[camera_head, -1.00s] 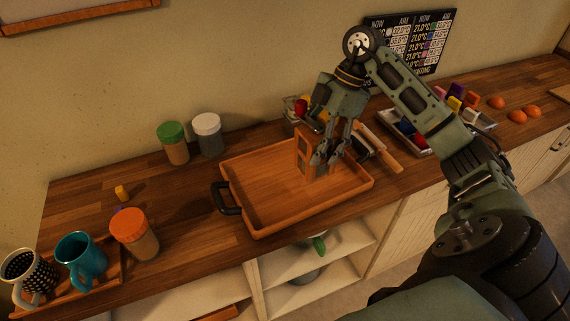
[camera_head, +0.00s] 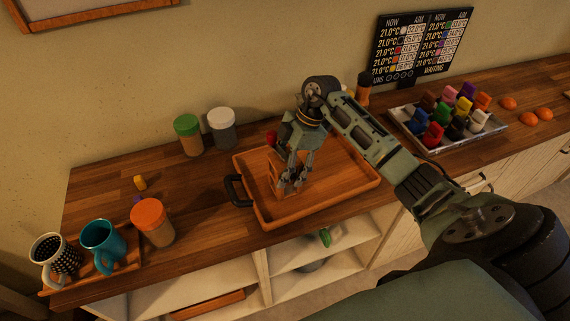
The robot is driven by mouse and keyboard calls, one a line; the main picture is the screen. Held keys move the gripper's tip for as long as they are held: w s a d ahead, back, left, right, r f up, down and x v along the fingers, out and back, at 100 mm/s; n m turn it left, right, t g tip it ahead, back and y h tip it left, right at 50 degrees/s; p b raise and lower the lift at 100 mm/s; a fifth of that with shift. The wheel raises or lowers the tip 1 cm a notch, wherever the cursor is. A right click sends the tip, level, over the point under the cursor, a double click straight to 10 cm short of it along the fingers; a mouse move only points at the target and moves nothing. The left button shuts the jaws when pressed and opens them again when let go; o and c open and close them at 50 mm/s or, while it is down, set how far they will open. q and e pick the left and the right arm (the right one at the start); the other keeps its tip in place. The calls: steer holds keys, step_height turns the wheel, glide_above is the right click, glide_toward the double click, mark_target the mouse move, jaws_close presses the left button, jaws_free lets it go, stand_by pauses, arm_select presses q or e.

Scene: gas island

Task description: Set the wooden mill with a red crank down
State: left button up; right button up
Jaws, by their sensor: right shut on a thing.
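The wooden mill (camera_head: 275,172) is an upright wooden frame at the left part of the brown wooden tray (camera_head: 353,196). A small red part (camera_head: 271,137) shows just above it, likely its crank. My right gripper (camera_head: 292,182) points down, shut on the mill from its right side. The fingers hide part of the mill. I cannot tell whether its base touches the tray floor. My left gripper is not in view.
Left of the tray's black handle (camera_head: 237,191) stand an orange-lidded jar (camera_head: 153,223), a green-lidded jar (camera_head: 189,135) and a white-lidded jar (camera_head: 222,129). Two mugs sit far left. A metal tray of coloured items (camera_head: 488,132) is at right. The wooden tray's right side is bare.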

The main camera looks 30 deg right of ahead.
steer(key=o, duration=1.6)
steer(key=shift+o, duration=0.2)
steer(key=b+v, duration=0.3)
steer(key=v, duration=0.9)
steer(key=shift+s, duration=0.1)
